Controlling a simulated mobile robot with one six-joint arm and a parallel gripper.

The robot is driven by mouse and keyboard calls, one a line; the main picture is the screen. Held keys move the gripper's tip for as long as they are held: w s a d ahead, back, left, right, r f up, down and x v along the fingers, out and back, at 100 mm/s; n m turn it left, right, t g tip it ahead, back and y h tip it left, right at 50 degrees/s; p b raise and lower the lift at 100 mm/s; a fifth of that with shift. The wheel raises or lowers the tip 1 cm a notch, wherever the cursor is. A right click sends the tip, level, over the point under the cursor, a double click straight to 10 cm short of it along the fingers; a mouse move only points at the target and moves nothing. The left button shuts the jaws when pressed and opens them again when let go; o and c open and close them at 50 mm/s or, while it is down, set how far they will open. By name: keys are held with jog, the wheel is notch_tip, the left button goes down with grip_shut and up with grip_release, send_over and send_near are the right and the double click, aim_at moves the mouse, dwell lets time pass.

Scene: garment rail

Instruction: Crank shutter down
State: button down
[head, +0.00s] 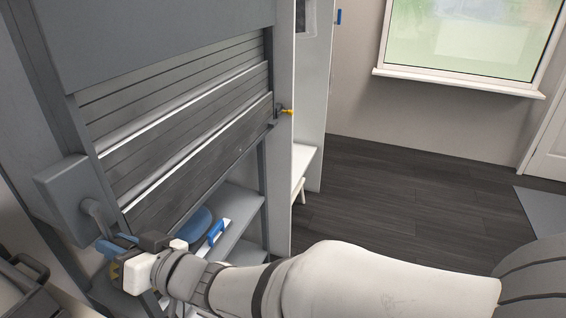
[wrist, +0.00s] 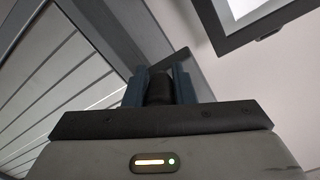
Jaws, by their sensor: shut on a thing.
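The grey slatted shutter (head: 185,150) hangs in its frame in the head view, partly lowered; its bottom edge slants above open shelves. A grey crank box (head: 68,198) is fixed on the left post of the frame, and a crank arm (head: 97,218) comes out of it. My gripper (head: 118,248) is at the end of the crank, low at left in the head view. In the wrist view my gripper (wrist: 160,88) is shut on the dark crank handle (wrist: 159,90), between its two blue fingers. The shutter slats (wrist: 50,85) show at left there.
Below the shutter are shelves (head: 235,210) with a blue round thing (head: 193,224) and a blue-handled item (head: 218,231). A yellow piece (head: 287,111) sticks out at the right post. Dark floor (head: 400,200) is clear at right.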

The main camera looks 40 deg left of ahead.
jog(key=c, duration=1.2)
grip_release()
jog(key=v, duration=0.7)
jog(key=shift+w+d+b, duration=0.15)
jog(key=shift+d+b, duration=0.2)
jog(key=shift+b, duration=0.05)
jog(key=shift+r, duration=0.1)
